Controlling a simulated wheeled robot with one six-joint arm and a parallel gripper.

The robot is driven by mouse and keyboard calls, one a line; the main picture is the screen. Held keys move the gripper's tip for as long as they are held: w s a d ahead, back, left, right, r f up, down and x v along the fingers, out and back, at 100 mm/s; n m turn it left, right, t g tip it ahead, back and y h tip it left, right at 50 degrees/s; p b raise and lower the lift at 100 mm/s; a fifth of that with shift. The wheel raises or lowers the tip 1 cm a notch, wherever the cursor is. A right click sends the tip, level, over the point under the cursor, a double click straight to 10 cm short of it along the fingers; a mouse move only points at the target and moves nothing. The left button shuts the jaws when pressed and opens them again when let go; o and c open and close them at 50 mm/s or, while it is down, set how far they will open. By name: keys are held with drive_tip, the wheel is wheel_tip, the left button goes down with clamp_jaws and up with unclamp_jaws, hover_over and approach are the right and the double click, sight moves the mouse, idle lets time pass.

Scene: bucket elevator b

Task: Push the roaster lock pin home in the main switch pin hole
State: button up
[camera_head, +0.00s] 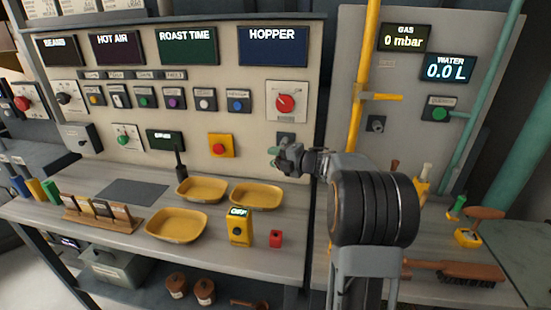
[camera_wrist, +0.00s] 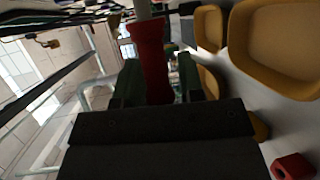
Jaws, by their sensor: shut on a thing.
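My gripper (camera_head: 284,157) is in front of the lower right of the panel, above the counter, and points to the left. In the wrist view, my gripper (camera_wrist: 160,85) is shut on a red piece (camera_wrist: 152,60), which looks like the lock pin's grip, with a pale shaft (camera_wrist: 144,8) beyond it. I cannot make out the pin in the head view. The red rotary main switch (camera_head: 285,102) is on a light plate under the HOPPER display. A small dark fitting (camera_head: 285,138) below it is partly hidden by my gripper; I cannot tell whether it holds the pin hole.
Yellow trays (camera_head: 257,195) lie on the counter below my gripper. A yellow box marked OFF (camera_head: 240,228) and a red block (camera_head: 275,239) stand near the front edge. A yellow vertical pipe (camera_head: 365,90) runs just right of the panel. A wooden brush (camera_head: 455,273) lies at the right.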

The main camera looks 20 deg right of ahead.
drive_tip(key=shift+w+d+p, duration=0.55)
drive_tip(key=shift+w+d, duration=0.25)
drive_tip(key=shift+w, duration=0.35)
drive_tip(key=o, duration=1.1)
drive_tip(key=b+v, duration=0.1)
drive_tip(key=v, duration=1.2)
drive_tip(key=shift+s+d+r, duration=0.1)
drive_tip(key=shift+s+d, duration=0.15)
drive_tip(key=shift+s, duration=0.05)
